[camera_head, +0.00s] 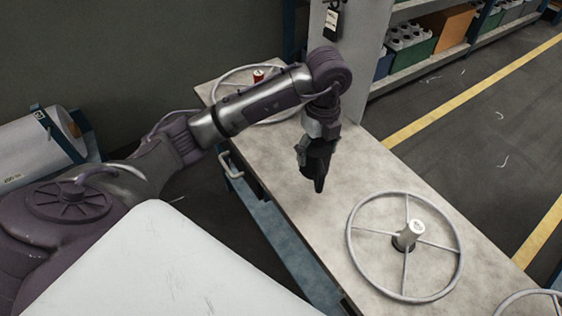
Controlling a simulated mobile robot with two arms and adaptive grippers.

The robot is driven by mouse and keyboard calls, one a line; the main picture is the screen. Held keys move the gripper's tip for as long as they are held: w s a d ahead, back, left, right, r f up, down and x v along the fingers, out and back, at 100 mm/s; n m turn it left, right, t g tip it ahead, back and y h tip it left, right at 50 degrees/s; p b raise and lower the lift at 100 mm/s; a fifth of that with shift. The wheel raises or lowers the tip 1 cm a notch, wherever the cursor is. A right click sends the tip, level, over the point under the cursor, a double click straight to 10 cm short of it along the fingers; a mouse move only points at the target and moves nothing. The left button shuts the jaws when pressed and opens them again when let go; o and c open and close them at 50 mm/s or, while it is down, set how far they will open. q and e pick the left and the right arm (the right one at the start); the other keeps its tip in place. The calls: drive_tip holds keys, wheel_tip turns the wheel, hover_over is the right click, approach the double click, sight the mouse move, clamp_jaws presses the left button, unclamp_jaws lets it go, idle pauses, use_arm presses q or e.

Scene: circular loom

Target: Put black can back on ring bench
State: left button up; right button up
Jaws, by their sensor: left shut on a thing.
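My left gripper (318,183) points down over the middle of the ring bench (285,165), in the clear stretch between two ring wheels. It is shut on the black can, which blends with the dark fingers so that its outline is hard to make out. Whether it touches the bench top is not clear. One ring wheel (352,262) lies in the near part of the bench, with a white can (411,231) at its hub. Another ring wheel (222,83) lies at the far end, with a red can (258,75), partly hidden by my arm. My right gripper is not in view.
A third ring wheel (502,304) is cut off at the bottom right. A grey post (355,60) stands at the bench's far right side. Shelves with a green crate (412,56) stand behind. A white roll (38,148) lies at the left.

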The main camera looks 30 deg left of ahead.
use_arm(q)
drive_tip(key=n, duration=0.2)
drive_tip(key=w+n, duration=0.1)
drive_tip(key=n, duration=0.1)
drive_tip(key=shift+r+b, duration=0.15)
drive_tip(key=shift+b, duration=0.25)
drive_tip(key=shift+w+r+n, duration=0.1)
drive_tip(key=shift+w+n, duration=0.05)
drive_tip(key=shift+n, duration=0.85)
drive_tip(key=shift+w+a+f+p, duration=0.2)
drive_tip(key=shift+a+f, duration=1.6)
drive_tip(key=shift+a, duration=0.1)
drive_tip(key=shift+w+a+f+p, duration=0.15)
drive_tip(key=shift+w+a+f, duration=0.1)
drive_tip(key=shift+a+f, duration=1.65)
drive_tip(key=shift+w+a+f+p, duration=0.2)
drive_tip(key=shift+a+f, duration=1.55)
drive_tip(key=shift+a, duration=0.2)
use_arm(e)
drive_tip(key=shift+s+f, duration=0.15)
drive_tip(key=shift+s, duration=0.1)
use_arm(q)
drive_tip(key=o, duration=1.8)
drive_tip(key=shift+f, duration=0.1)
